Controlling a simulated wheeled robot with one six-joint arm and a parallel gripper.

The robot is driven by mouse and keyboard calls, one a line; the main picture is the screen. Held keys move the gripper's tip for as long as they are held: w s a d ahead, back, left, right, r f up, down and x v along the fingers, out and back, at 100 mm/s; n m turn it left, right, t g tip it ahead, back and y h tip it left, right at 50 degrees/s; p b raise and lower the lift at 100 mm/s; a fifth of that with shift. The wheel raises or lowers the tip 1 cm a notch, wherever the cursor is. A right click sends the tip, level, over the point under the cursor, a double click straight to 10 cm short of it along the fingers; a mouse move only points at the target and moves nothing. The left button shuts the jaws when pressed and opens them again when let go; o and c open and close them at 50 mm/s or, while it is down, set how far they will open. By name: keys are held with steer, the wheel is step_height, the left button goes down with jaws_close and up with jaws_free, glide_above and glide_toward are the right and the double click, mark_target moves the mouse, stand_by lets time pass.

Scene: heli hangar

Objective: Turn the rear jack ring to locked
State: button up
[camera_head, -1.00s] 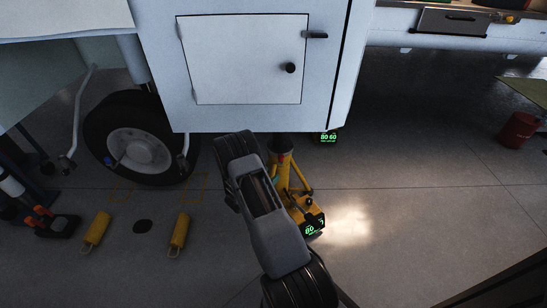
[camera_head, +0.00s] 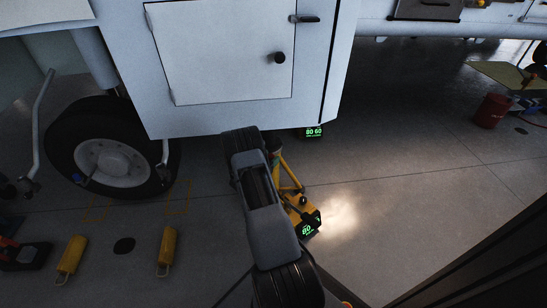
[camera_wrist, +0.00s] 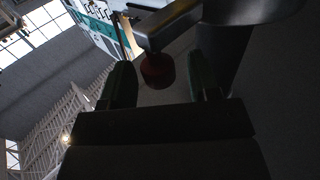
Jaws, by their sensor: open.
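The yellow jack (camera_head: 291,183) stands on the floor under the white fuselage, with a green-lit display (camera_head: 307,229) at its foot. My arm hides much of its upper part in the head view, and the ring's setting cannot be read. My gripper (camera_wrist: 162,80) is open in the wrist view, its two dark fingers spread apart. A dark red round piece (camera_wrist: 157,71) at the end of a grey bar (camera_wrist: 178,27) shows between and beyond the fingers. I cannot tell whether it belongs to the jack ring. In the head view the fingers are hidden behind my arm.
The fuselage with a square hatch (camera_head: 222,52) hangs low above the jack. A wheel (camera_head: 112,160) stands to the left, with two yellow cylinders (camera_head: 72,258) (camera_head: 166,248) on the floor. A second display (camera_head: 314,132) glows behind. Floor at the right is clear up to a red bin (camera_head: 491,110).

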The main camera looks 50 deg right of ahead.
steer(key=shift+d, duration=1.3)
steer(key=shift+c, duration=0.4)
jaws_close()
